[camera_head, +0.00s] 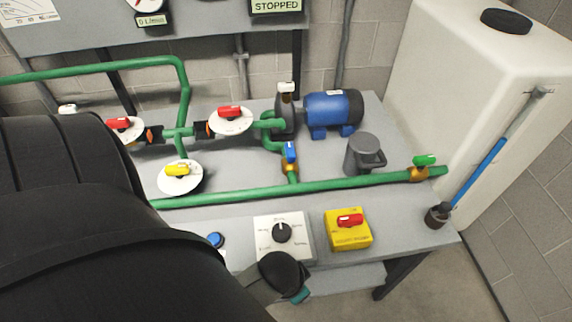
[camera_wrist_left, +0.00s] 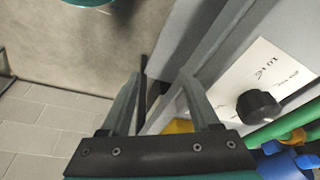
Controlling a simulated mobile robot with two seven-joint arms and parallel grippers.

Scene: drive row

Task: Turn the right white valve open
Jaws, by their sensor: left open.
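A small valve with a white handle (camera_head: 286,88) stands at the back of the bench, just left of the blue pump motor. Another small white piece (camera_head: 67,108) shows at the far left, partly behind my arm. My left gripper (camera_wrist_left: 162,80) is open and empty in the left wrist view, beside the front of the bench and near the selector panel. In the head view my left arm covers the lower left, and its dark wrist end hangs in front of the selector panel. The white handle is far from this gripper. My right gripper is not in view.
Red-handled valves (camera_head: 231,120) and a yellow-handled valve (camera_head: 178,171) sit on white discs. A blue-handled valve (camera_head: 290,152), grey jug (camera_head: 364,154), green pipe (camera_head: 330,187), selector panel (camera_head: 265,247) and yellow switch box (camera_head: 352,239) crowd the bench. A white tank (camera_head: 460,80) stands right.

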